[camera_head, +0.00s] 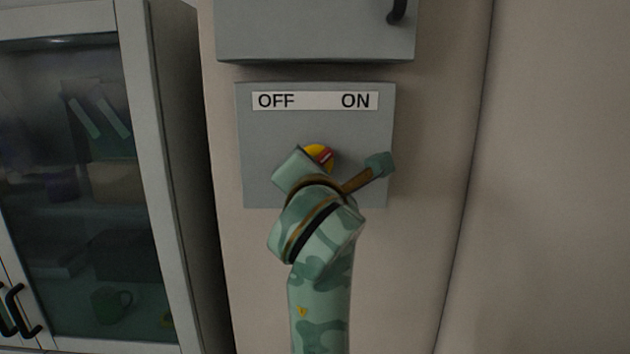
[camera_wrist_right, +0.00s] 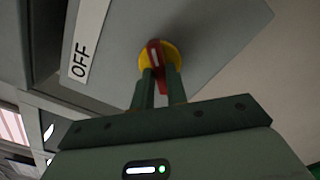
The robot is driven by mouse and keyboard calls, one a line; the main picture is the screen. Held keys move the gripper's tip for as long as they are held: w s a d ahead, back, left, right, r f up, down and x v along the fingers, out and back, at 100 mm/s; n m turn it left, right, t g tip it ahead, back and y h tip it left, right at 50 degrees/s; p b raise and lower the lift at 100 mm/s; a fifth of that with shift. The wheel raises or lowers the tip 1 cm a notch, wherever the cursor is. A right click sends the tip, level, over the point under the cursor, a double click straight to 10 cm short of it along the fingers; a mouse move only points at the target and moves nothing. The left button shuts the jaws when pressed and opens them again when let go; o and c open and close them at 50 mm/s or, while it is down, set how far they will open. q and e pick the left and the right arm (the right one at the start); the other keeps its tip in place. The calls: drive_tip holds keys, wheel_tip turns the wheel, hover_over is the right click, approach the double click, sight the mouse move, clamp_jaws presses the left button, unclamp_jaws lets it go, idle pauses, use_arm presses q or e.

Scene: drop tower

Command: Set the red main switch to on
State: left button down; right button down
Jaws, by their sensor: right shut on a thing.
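The red switch handle (camera_head: 327,156) sits on a round yellow disc (camera_head: 316,150) in the middle of a grey switch box (camera_head: 260,140). A white label (camera_head: 315,101) above it reads OFF at left and ON at right. In the right wrist view the red handle (camera_wrist_right: 154,54) stands out from the yellow disc (camera_wrist_right: 175,57), and my right gripper (camera_wrist_right: 160,76) is shut on it, one finger on each side. In the head view my wrist hides most of the handle, so its exact angle is hard to tell. My left gripper is not in view.
Another grey box (camera_head: 315,30) with a black handle hangs just above the switch box. A glass-fronted cabinet (camera_head: 160,200) stands at the left, with a mug and boxes inside. The beige wall right of the switch box is bare.

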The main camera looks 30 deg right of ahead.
idle(0.5)
drive_tip(key=c, duration=1.4)
unclamp_jaws()
drive_tip(key=shift+w, duration=0.1)
